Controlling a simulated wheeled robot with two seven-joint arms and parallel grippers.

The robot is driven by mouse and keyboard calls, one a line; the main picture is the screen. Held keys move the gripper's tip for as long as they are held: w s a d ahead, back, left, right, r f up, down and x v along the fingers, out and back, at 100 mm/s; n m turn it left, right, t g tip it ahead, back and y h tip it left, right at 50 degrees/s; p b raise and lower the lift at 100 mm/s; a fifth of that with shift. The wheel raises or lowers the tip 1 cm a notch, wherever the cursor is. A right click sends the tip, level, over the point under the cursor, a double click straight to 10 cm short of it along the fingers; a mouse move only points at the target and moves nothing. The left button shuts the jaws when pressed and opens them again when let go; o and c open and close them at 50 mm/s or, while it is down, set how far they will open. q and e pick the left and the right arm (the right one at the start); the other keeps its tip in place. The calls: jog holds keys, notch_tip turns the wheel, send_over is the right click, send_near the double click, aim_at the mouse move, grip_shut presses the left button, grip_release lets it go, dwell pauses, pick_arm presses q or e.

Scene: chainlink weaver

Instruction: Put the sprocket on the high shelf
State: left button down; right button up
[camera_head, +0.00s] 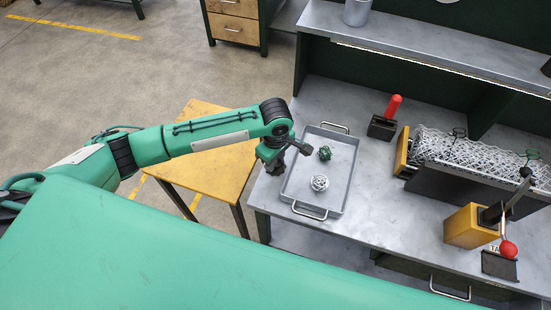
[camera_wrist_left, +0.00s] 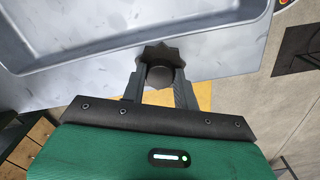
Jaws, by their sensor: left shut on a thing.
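My left gripper (camera_head: 282,158) is shut on the dark grey, toothed sprocket, just left of the metal tray. In the left wrist view, the sprocket (camera_wrist_left: 160,68) sits between the two fingers of the left gripper (camera_wrist_left: 160,82); the grey workbench and tray edge show beyond it. In the head view the sprocket is hard to tell apart from the dark fingers. The high shelf (camera_head: 440,52) is a grey ledge above the back of the workbench, up and to the right of the gripper. My right gripper does not show.
The metal tray (camera_head: 343,183) on the workbench (camera_head: 385,225) holds a green piece (camera_head: 324,153) and a white wire ball (camera_head: 319,183). A metal cup (camera_head: 356,12) stands on the shelf's left end.

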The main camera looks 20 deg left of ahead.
pick_arm(q)
jog(key=c, duration=1.5)
grip_release()
jog(key=shift+f, duration=0.1)
jog(key=o, duration=0.4)
jog(key=shift+o, duration=0.2)
